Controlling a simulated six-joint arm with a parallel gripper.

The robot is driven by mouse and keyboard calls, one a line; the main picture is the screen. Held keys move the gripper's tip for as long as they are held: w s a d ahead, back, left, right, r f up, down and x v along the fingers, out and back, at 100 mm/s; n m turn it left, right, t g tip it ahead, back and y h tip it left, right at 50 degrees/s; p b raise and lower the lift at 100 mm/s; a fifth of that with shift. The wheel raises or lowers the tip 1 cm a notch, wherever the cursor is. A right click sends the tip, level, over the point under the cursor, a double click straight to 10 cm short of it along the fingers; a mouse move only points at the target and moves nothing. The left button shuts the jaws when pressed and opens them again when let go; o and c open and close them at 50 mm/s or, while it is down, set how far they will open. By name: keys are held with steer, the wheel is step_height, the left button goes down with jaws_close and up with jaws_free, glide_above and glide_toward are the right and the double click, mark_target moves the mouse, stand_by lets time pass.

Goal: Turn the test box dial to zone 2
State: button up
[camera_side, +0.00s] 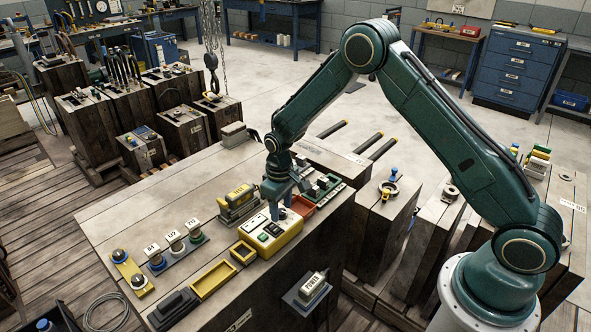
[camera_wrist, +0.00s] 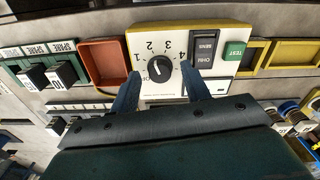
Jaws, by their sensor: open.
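The yellow test box (camera_side: 270,238) sits on the large wooden block, below my gripper (camera_side: 278,212). In the wrist view, the test box (camera_wrist: 215,38) has a white face with a round black dial (camera_wrist: 160,69). Numbers 1 to 4 curve around the dial. A small pale mark shows on the knob, but I cannot tell exactly which number it points at. My gripper (camera_wrist: 163,76) is open, with one blue finger at each side of the dial and gaps between. In the side view the dial is hidden behind the gripper.
Beside the dial are a grey OHM SENS switch (camera_wrist: 205,48) and a green TEST button (camera_wrist: 235,51). An orange-red tray (camera_wrist: 101,62) adjoins the box on one side, yellow trays (camera_side: 213,281) on the other. Labelled switches (camera_wrist: 60,73) stand beyond the red tray.

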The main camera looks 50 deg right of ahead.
mark_target(281, 211)
step_height(281, 211, up, 14)
stand_by(0.7)
steer(key=s+r+m+t, duration=0.1)
steer(key=s+r+t, duration=0.2)
steer(key=s+r, duration=1.2)
steer(key=s+r+m+t, duration=0.1)
steer(key=s+r+t, duration=0.1)
steer(key=s, duration=1.5)
steer(key=shift+d+r+t, duration=0.25)
steer(key=shift+d+t, duration=0.05)
steer(key=shift+d, duration=0.15)
